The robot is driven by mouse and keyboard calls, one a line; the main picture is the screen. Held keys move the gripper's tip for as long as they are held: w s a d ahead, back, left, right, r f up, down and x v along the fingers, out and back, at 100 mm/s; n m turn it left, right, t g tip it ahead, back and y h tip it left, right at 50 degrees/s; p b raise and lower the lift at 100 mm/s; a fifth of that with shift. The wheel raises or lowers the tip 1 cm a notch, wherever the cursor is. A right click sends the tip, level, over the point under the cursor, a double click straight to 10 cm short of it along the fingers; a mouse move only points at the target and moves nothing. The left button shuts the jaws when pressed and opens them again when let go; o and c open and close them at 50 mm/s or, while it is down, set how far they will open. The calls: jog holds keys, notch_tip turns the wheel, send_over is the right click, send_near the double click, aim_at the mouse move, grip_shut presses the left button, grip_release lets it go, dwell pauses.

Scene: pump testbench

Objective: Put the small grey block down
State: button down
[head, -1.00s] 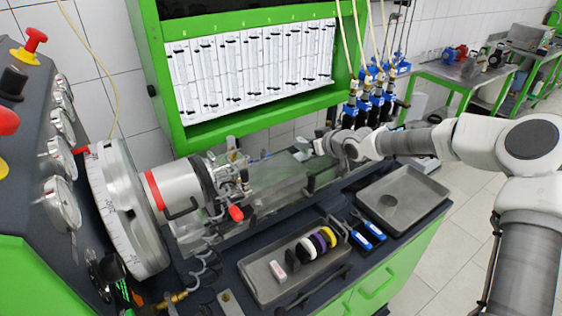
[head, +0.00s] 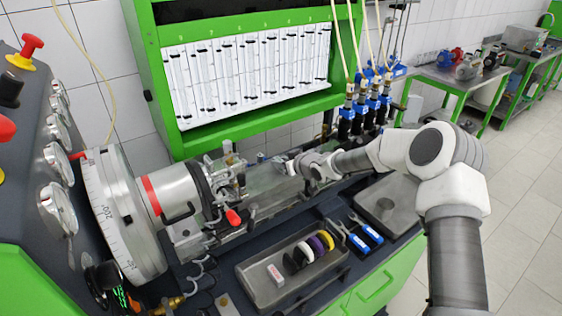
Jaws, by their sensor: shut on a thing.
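My gripper (head: 283,164) is at the end of my arm, over the clear-covered bed of the testbench, to the right of the silver pump fittings. It points left. It is shut on a small grey thing at its tips, which I take to be the small grey block. The block is too small and too much covered by the fingers to make out its shape. I cannot tell whether it touches the surface under it.
A grey tray (head: 243,271) in front holds a pale block and several coloured rings. Two blue-handled tools (head: 366,235) lie right of it. Another metal tray (head: 409,222) is partly behind my arm. Flowmeters (head: 250,72) and blue-capped injectors (head: 365,103) stand behind. The motor (head: 177,193) is left.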

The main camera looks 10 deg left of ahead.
jog(key=shift+f, duration=0.2)
jog(key=c, duration=0.7)
grip_release()
jog(key=shift+r, duration=0.1)
